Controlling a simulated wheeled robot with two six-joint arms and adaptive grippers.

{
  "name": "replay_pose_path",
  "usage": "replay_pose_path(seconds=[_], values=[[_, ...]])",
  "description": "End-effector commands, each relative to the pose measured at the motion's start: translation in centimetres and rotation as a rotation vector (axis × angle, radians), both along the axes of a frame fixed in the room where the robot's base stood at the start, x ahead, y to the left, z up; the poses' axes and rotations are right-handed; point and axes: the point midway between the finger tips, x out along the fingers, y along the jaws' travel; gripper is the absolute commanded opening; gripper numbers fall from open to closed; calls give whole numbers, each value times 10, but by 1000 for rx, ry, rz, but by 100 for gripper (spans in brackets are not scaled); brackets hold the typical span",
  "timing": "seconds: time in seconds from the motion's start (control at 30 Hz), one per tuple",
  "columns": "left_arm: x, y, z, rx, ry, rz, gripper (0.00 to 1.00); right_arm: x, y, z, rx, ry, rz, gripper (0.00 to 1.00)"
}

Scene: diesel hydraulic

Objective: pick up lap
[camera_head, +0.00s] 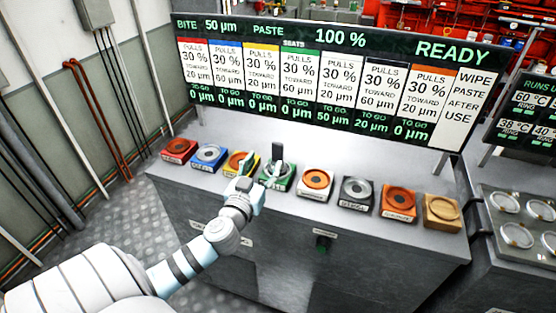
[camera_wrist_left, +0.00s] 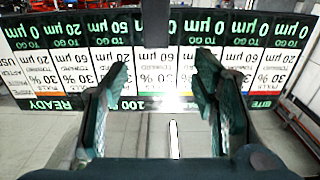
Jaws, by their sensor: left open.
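I cannot tell for sure which thing is the lap. A row of square blocks with round tops stands on the grey bench (camera_head: 265,225): red (camera_head: 179,149), blue (camera_head: 209,156), yellow (camera_head: 233,160), green (camera_head: 285,183), white (camera_head: 315,184), grey (camera_head: 356,193), orange (camera_head: 398,203) and a tan wooden one (camera_head: 441,212) at the right end. My left gripper (camera_head: 262,165) is over the yellow and green blocks and partly hides them. In the left wrist view its two fingers (camera_wrist_left: 162,80) are apart with nothing gripped between them.
A wide display board (camera_head: 320,80) reading READY stands behind the blocks and also fills the left wrist view (camera_wrist_left: 70,60), upside down. A second bench (camera_head: 490,270) with round metal parts stands at the right.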

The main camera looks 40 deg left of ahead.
Motion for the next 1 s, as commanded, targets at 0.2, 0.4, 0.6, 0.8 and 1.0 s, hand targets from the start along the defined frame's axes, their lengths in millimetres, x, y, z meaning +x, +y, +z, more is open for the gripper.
replay_pose_path(seconds=[0.2, 0.4, 0.6, 0.8, 1.0], values=[[42, 15, 2, -2, 2, 2, 53, 1, 0, 11, 0, -2, 0, 40], [76, 20, 3, -3, 2, 2, 53, 2, 1, 22, 1, -3, -1, 40], [97, 27, 0, -1, 4, -1, 53, 2, 3, 21, 3, -3, -1, 40], [96, 27, -1, -1, 4, -1, 44, 2, 4, 21, 5, -3, -1, 40], [96, 27, -1, -1, 4, -1, 12, 2, 4, 20, 5, -3, -1, 40]])
